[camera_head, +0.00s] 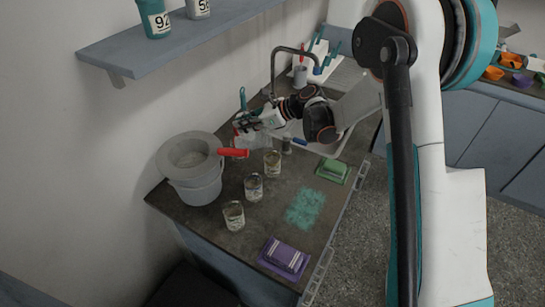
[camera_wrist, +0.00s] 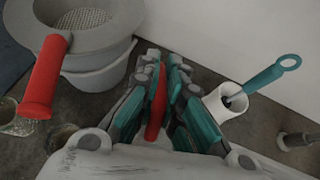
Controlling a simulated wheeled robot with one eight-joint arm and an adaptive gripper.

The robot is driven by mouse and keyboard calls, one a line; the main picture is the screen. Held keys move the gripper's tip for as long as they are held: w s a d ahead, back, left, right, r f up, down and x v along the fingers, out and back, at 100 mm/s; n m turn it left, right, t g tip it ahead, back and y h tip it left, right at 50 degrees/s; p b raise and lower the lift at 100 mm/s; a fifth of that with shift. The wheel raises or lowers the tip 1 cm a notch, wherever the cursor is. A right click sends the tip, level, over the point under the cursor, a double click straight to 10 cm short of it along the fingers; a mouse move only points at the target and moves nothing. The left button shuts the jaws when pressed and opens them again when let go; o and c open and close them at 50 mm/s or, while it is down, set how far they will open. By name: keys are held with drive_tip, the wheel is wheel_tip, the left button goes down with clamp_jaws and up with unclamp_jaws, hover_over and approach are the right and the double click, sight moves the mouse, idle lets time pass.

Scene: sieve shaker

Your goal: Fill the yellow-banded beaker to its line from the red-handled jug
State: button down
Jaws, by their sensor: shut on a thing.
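My gripper (camera_head: 244,124) is shut on the red handle of the jug (camera_wrist: 158,105) near the wall, behind the beakers. Three glass beakers stand upright in a row on the dark counter: a far one (camera_head: 272,163), a middle one (camera_head: 254,187) and a near one (camera_head: 233,215). Their bands are too small to tell which is yellow. Two beakers show partly at the left of the wrist view. Liquid in the jug cannot be made out.
A grey bucket (camera_head: 196,187) holds a sieve with a red handle (camera_wrist: 45,75), left of the beakers. A white cup (camera_wrist: 225,103) with a teal-handled tool stands beside my gripper. A sink and tap (camera_head: 300,50) lie behind.

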drive_tip(key=shift+s+d+f+t+y+b, duration=0.1)
drive_tip(key=shift+s+d+t+y+b, duration=0.05)
drive_tip(key=shift+d+y+b, duration=0.35)
drive_tip(key=shift+s+d+f+t+y+b, duration=0.15)
drive_tip(key=shift+d+y+b, duration=0.2)
drive_tip(key=shift+b, duration=0.25)
idle(3.7)
